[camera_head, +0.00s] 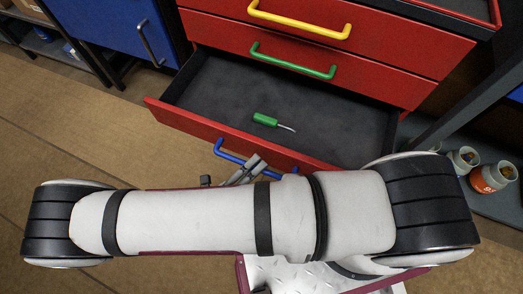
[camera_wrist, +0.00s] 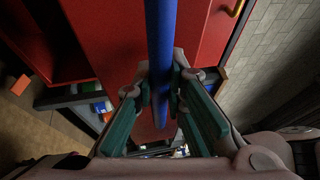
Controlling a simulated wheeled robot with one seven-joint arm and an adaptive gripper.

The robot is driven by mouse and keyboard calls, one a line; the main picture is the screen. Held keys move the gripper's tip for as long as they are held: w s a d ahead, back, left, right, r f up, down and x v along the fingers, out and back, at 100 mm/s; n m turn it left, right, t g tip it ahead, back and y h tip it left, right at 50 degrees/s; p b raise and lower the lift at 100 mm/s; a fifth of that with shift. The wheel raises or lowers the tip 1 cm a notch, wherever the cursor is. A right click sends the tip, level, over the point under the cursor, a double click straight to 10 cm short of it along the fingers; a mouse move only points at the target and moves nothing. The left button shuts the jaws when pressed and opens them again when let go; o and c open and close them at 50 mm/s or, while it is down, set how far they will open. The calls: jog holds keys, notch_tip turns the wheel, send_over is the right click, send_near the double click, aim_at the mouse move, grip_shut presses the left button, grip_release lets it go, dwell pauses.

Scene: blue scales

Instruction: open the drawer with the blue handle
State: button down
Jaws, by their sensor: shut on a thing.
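The red drawer (camera_head: 255,148) with the blue handle (camera_head: 232,158) is the lowest one visible in the head view, and it stands pulled out. Its dark grey inside shows, with a green-handled tool (camera_head: 266,120) lying in it. My gripper (camera_head: 248,170) is at the handle, partly hidden behind my white arm. In the wrist view the blue handle (camera_wrist: 160,45) runs down the middle, between the two fingers of my gripper (camera_wrist: 161,103), which are shut on it.
Above it are shut red drawers with a green handle (camera_head: 292,62) and a yellow handle (camera_head: 300,20). A blue cabinet (camera_head: 112,25) stands at the left. Jars (camera_head: 488,178) sit on a low shelf at the right. Brown floor (camera_head: 75,125) is clear at the left.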

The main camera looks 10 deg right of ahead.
jog(key=shift+s+a, duration=0.4)
jog(key=shift+s, duration=0.15)
jog(key=c, duration=1.6)
grip_release()
jog(key=v, duration=1.2)
jog(key=shift+o, duration=0.6)
